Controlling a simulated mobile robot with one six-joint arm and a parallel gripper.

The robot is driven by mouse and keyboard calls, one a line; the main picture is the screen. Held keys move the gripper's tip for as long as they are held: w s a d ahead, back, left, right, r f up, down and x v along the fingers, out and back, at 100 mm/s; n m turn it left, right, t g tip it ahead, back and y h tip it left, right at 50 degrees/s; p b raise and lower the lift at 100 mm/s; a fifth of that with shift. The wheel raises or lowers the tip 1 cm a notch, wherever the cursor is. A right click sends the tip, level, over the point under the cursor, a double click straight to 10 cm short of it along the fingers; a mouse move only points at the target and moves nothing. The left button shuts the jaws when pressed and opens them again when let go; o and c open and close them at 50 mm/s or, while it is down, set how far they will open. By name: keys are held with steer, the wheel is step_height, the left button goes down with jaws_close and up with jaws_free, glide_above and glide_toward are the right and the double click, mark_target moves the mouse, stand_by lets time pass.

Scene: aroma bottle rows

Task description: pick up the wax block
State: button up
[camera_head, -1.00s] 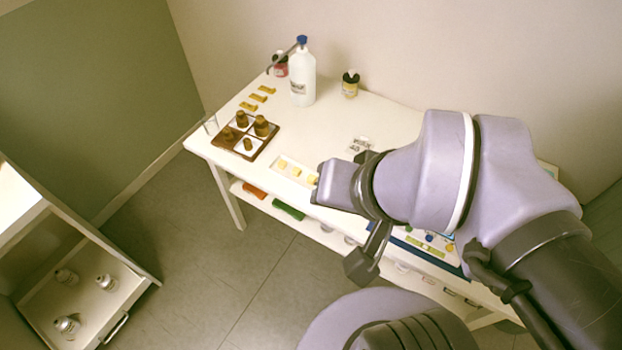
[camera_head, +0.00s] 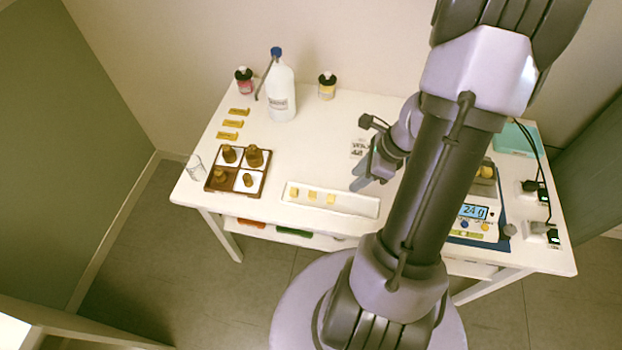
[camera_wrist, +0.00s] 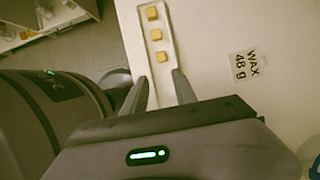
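Three small yellow wax blocks (camera_head: 312,196) sit in a row in a long white tray (camera_head: 357,203) near the table's front edge. In the wrist view the blocks (camera_wrist: 156,35) lie in the tray beyond my fingertips. My gripper (camera_head: 361,179) is over the table, to the right of the blocks and behind the tray's right part. In the wrist view my gripper (camera_wrist: 158,84) has its two fingers apart with nothing held between them. The tray's near end is partly hidden by my gripper in that view.
A brown four-part holder (camera_head: 208,182) with brown bottles stands left of the tray. A white bottle (camera_head: 281,92) is behind. A scale (camera_head: 470,226) showing 24 g is at right, past my arm. A label (camera_wrist: 245,67) reads "WAX 48 g".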

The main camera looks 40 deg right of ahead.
steer(key=b, duration=0.4)
glide_above(332, 198)
steer(key=s+d, duration=0.2)
steer(key=s, duration=0.1)
steer(key=f, duration=0.7)
steer(key=shift+w+a+f, duration=0.1)
steer(key=shift+w+f, duration=0.15)
steer(key=shift+f, duration=0.15)
steer(key=b+x, duration=0.2)
steer(key=x, duration=0.1)
steer(key=b+x, duration=0.1)
steer(key=x, duration=0.1)
steer(key=shift+w+a+f, duration=0.1)
steer(key=shift+w, duration=0.25)
jaws_close()
